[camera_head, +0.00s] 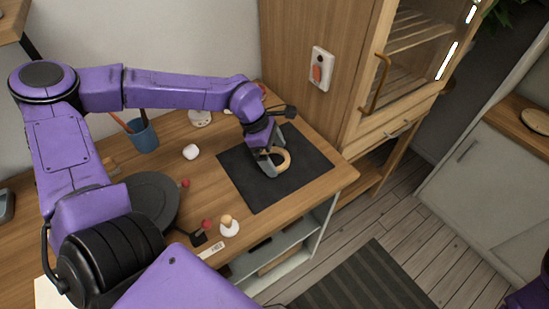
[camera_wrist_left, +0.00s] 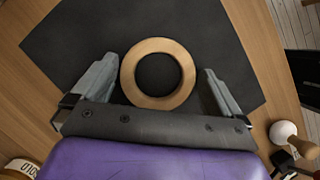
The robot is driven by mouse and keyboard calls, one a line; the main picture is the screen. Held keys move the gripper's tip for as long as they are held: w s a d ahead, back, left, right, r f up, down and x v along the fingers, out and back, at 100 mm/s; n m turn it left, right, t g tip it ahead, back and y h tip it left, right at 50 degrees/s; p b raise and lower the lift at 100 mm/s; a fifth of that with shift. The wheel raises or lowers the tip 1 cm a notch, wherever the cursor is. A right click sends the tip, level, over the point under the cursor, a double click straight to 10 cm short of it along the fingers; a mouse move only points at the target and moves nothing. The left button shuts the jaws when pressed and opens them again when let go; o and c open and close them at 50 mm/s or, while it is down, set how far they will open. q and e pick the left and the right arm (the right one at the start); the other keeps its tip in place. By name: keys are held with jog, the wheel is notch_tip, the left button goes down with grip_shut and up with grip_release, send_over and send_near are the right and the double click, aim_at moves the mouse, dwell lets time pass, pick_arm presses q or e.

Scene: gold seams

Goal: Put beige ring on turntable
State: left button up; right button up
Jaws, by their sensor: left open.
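The beige ring (camera_head: 284,162) lies flat on a dark square mat (camera_head: 310,159) on the wooden table. In the left wrist view the ring (camera_wrist_left: 158,50) sits between the two open fingers of my left gripper (camera_wrist_left: 158,82), with a gap to each finger. In the head view my left gripper (camera_head: 270,160) is at the ring from above. The dark round turntable (camera_head: 151,200) stands on the table left of the mat, partly behind my left arm. My right gripper is not seen; only a bit of purple shows at the lower right edge.
A blue cup (camera_head: 143,136) with tools stands at the back. A small white object (camera_head: 191,152) lies between cup and mat. A white-based knob (camera_head: 229,227) and a red-knobbed lever (camera_head: 205,228) stand near the front edge. A wooden cabinet (camera_head: 318,50) rises behind the mat.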

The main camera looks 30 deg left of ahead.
pick_arm(q)
jog(key=c, duration=0.9)
jog(key=shift+r, duration=0.1)
